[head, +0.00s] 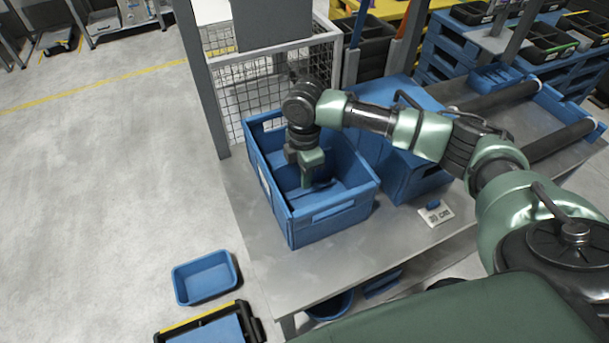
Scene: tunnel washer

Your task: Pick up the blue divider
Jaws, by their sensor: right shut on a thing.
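The blue crate (303,222) stands open on the grey metal table. My right gripper (311,178) reaches down into it, fingers pointing downward, and is shut on the blue divider (325,195) low inside the crate. The divider is the same blue as the crate, so its edges are hard to tell apart from the crate's floor and walls. The fingertips and the part they hold are mostly hidden by the gripper body. My left gripper is not in view.
A second blue box (408,182) stands close to the right of the crate. A small label card (436,213) lies on the table (290,277). A wire mesh panel (265,92) rises behind. A blue tray (204,277) is lower left, on the floor side.

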